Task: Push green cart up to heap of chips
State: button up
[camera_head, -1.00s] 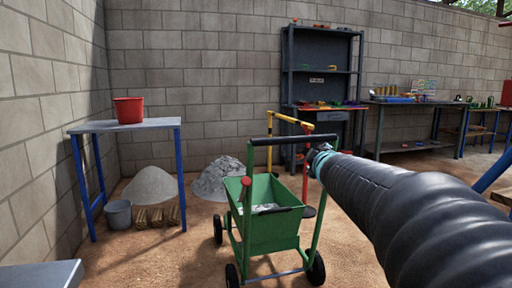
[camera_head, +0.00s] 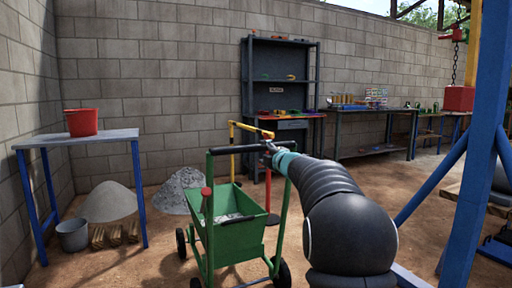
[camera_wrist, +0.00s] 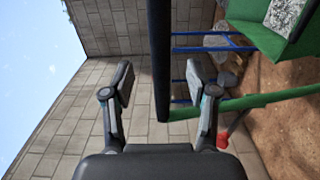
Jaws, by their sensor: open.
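The green cart (camera_head: 240,235) stands upright on its wheels on the dirt floor, with pale chunks in its tub. Its black handle bar (camera_head: 228,151) is at the top. A grey coarse heap (camera_head: 180,192), seemingly the chips, lies behind and left of the cart, with floor between them in this view. My gripper (camera_head: 270,147) is at the right end of the bar. In the wrist view my gripper (camera_wrist: 160,80) is open, with the handle bar (camera_wrist: 159,50) between its spread fingers and gaps on both sides. The cart's tub (camera_wrist: 280,28) shows at upper right there.
A smooth pale heap (camera_head: 108,202) lies left of the grey one. A yellow and red frame (camera_head: 250,130) stands behind the cart. A blue post (camera_head: 480,130) rises at right.

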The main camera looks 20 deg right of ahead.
aim_at(256, 148)
jog(key=w+p, duration=0.3)
jog(key=w, duration=0.3)
jog(key=shift+w+a+r, duration=0.1)
jog(key=shift+w+r, duration=0.05)
jog(key=shift+w, duration=0.15)
jog(key=shift+w+p, duration=0.65)
jog(key=shift+w, duration=0.2)
grip_shut()
